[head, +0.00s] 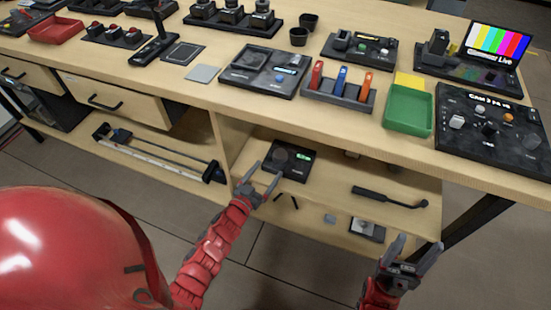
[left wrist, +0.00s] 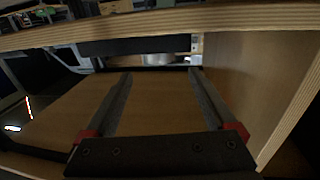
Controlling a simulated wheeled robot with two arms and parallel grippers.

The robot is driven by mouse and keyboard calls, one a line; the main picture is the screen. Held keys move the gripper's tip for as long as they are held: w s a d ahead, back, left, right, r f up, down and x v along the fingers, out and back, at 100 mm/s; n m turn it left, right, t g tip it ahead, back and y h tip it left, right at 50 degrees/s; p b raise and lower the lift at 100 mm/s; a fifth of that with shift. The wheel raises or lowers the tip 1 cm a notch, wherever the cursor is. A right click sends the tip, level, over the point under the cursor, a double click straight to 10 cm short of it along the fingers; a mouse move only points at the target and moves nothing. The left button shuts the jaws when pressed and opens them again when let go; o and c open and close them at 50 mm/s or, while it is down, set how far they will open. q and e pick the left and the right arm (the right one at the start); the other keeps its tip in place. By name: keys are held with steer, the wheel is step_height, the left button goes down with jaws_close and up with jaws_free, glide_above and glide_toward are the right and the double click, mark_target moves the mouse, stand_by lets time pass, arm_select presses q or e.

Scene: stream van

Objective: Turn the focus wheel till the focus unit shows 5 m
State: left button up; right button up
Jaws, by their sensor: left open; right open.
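A dark unit (head: 290,160) with a round black wheel and a small green lit display lies on the lower shelf in the head view. It looks like the focus unit, but its reading is too small to make out. My left gripper (head: 267,170) is open and empty at the shelf's front, just before the unit, its fingers pointing in. In the left wrist view the open fingers (left wrist: 160,76) reach over bare wood, with nothing between them. My right gripper (head: 420,242) is open and empty, low at the right, in front of the shelf's right end.
The tabletop (head: 215,95) overhangs the shelf and carries several control units, a green tray (head: 408,112) and a colour-bar monitor (head: 495,45). A vertical wooden panel (head: 228,135) bounds the shelf on the left. A black handled tool (head: 385,196) and a small grey box (head: 367,229) lie further right.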

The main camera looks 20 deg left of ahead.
arm_select(q)
steer(key=s+a, duration=0.1)
steer(key=s, duration=0.7)
steer(key=shift+a, duration=0.3)
steer(key=shift+r, duration=0.1)
